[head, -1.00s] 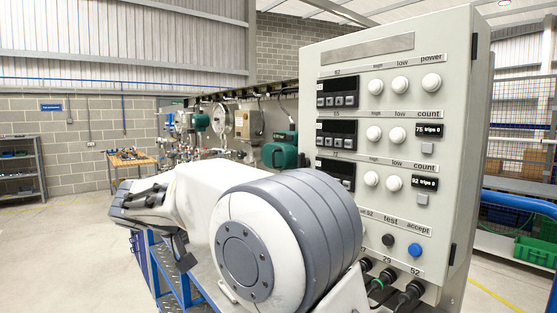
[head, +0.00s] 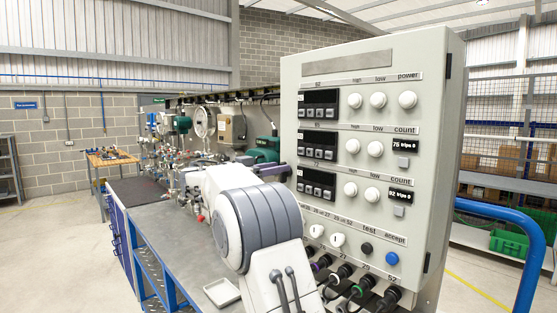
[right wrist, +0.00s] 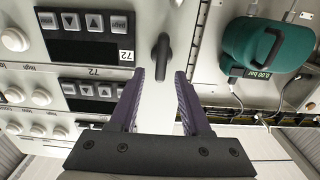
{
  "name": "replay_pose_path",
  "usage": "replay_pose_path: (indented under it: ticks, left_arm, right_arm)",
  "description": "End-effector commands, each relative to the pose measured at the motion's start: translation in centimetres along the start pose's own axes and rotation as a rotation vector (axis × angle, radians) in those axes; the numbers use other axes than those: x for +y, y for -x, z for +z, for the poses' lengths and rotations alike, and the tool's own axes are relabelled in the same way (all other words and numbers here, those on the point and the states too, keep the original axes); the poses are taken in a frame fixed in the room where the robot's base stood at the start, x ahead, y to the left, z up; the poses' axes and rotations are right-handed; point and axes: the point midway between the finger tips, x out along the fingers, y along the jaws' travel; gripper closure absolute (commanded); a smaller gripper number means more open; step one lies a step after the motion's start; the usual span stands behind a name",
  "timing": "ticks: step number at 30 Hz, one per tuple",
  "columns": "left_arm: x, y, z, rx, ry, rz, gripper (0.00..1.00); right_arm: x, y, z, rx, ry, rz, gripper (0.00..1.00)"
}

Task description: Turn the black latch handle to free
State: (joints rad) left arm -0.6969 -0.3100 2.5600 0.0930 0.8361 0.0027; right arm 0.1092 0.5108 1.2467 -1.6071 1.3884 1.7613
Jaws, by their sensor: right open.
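The black latch handle (right wrist: 161,58) is in the right wrist view, on a pale panel face beside the gauge displays. It is a short dark bar, roughly upright in that picture. My right gripper (right wrist: 160,74) is open, with its two purple fingers to either side below the handle's line; I cannot tell whether they touch it. In the head view the right gripper (head: 276,171) shows only as a dark purple strip at the cabinet's left edge, mostly behind my arm. The latch is hidden there. My left gripper is not in view.
The grey gauge cabinet (head: 345,75) has several white knobs, displays and plugged cables at its lower edge. A green device (right wrist: 267,56) sits near the latch. A workbench (head: 165,225) with a small white tray (head: 222,292) runs left. A blue rail (head: 505,222) stands right.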

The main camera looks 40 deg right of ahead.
Motion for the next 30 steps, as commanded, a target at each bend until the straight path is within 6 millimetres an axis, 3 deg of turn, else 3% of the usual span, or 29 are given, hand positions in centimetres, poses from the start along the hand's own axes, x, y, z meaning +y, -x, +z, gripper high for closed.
replay_pose_path:
  ticks: [4,13,14,17,18,30]
  left_arm:
    - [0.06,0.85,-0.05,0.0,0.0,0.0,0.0]
    - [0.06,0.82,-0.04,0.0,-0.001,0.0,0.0]
    - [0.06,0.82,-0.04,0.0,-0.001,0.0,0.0]
    - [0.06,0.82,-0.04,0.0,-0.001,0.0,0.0]
    - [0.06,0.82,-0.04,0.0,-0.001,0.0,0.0]
    - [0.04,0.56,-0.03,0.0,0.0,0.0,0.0]
  right_arm:
    - [0.02,-1.28,-0.11,-0.001,0.001,0.0,0.53]
    - [-0.03,-1.51,0.09,-0.001,0.0,-0.002,0.53]
    - [-0.03,-1.51,0.08,-0.001,0.0,-0.002,0.56]
    - [-0.02,-1.5,0.08,-0.001,0.0,-0.002,0.95]
    - [-0.02,-1.5,0.08,-0.002,0.0,-0.002,1.0]
    - [-0.04,-1.52,0.47,-0.007,0.017,0.0,1.0]
